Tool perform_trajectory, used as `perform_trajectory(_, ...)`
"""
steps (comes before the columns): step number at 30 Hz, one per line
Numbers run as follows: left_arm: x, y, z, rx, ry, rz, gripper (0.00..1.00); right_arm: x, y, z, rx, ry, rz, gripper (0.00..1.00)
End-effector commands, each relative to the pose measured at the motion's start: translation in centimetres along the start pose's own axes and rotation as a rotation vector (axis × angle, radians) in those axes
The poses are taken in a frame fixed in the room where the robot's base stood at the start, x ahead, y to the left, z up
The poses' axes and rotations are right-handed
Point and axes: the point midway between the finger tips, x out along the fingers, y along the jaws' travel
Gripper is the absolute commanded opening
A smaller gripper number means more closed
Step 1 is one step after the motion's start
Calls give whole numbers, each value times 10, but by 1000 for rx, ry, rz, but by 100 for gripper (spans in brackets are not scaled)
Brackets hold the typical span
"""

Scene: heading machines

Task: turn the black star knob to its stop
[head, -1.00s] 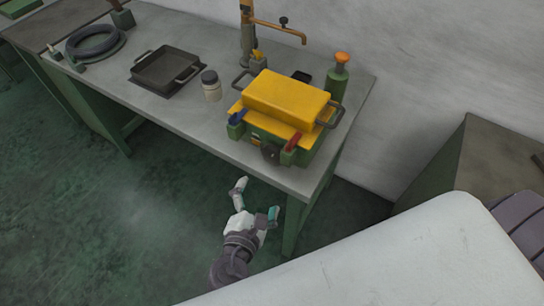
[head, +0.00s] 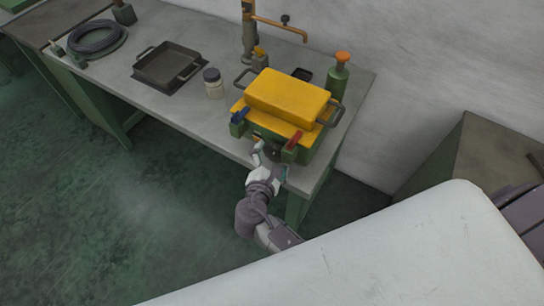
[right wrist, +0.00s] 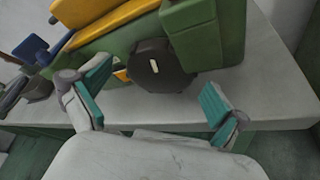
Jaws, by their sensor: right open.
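The black star knob (right wrist: 158,66) is on the front of the green and yellow machine (head: 285,98). In the right wrist view it is a dark, many-sided knob with a pale mark on its face. My right gripper (right wrist: 158,106) is open, its teal-padded fingers spread to either side and short of the knob, with nothing between them. In the head view the right gripper (head: 270,165) is at the table's front edge, just below the machine, and mostly covers the knob. My left gripper is not in view.
A blue lever (head: 240,116) and a red lever (head: 293,140) flank the machine's front. A lidded jar (head: 213,87), a dark tray (head: 168,68), a hose coil (head: 96,37) and a green bottle (head: 338,78) stand on the grey table (head: 190,113). The floor in front is clear.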

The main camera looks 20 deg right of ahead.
Motion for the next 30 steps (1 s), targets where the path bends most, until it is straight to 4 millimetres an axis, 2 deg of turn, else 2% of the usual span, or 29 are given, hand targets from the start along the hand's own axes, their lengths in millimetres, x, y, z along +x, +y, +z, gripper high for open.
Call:
perform_trajectory(3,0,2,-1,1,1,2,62,0,0,0,0,0,0,99)
perform_trajectory(14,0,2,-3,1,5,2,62,0,0,0,0,0,0,39)
perform_trajectory(17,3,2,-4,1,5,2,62,0,-2,-1,10,-1,4,39)
perform_trajectory(24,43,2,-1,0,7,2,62,2,-8,-7,213,-6,94,39)
perform_trajectory(30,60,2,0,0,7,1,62,1,-6,-4,328,-8,143,39)
